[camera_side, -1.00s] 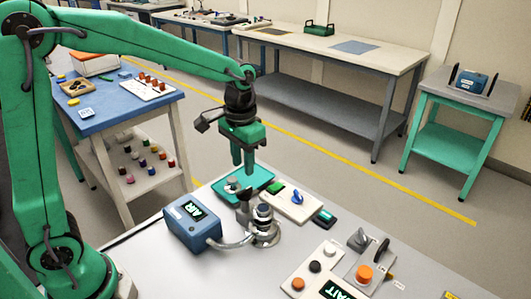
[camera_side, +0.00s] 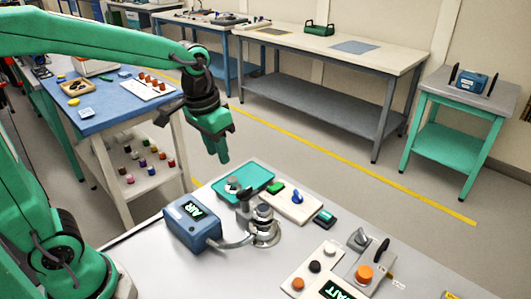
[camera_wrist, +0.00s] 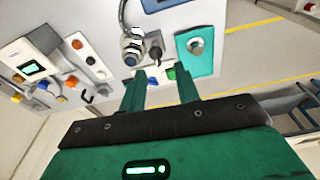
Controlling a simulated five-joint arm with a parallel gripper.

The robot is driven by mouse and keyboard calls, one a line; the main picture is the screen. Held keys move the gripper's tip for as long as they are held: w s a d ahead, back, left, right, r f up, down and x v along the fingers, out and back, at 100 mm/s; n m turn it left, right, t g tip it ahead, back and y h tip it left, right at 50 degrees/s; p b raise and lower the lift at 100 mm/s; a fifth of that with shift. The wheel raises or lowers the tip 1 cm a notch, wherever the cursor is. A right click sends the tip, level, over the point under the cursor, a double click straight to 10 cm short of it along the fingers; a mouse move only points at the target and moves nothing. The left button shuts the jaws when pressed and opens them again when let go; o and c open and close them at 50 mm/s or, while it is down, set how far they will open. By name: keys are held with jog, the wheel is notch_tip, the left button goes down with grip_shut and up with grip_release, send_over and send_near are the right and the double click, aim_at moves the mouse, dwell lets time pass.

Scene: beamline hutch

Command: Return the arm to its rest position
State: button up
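My green gripper (camera_side: 222,157) hangs in the air at the left of the side view, above and beyond the back-left edge of the grey worktable (camera_side: 150,265). It is tilted and touches nothing. In the wrist view my gripper (camera_wrist: 158,76) shows two green fingers standing apart with nothing between them. The teal tray (camera_side: 262,176) with a small metal part lies on the worktable, to the right of and below the fingers.
On the worktable stand a blue box reading AIR (camera_side: 192,223), a metal fitting (camera_side: 263,226), a white plate (camera_side: 303,207) with green and blue parts, and a control panel (camera_side: 318,268). A blue-topped cart (camera_side: 108,112) stands behind my arm. Open floor lies beyond the worktable.

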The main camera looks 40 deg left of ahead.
jog(key=s+a+r+t, duration=0.2)
jog(key=s+a+t, duration=0.1)
jog(key=s, duration=0.8)
jog(key=shift+s+n+t, duration=0.3)
jog(key=shift+s+t, duration=0.05)
jog(key=shift+t, duration=0.05)
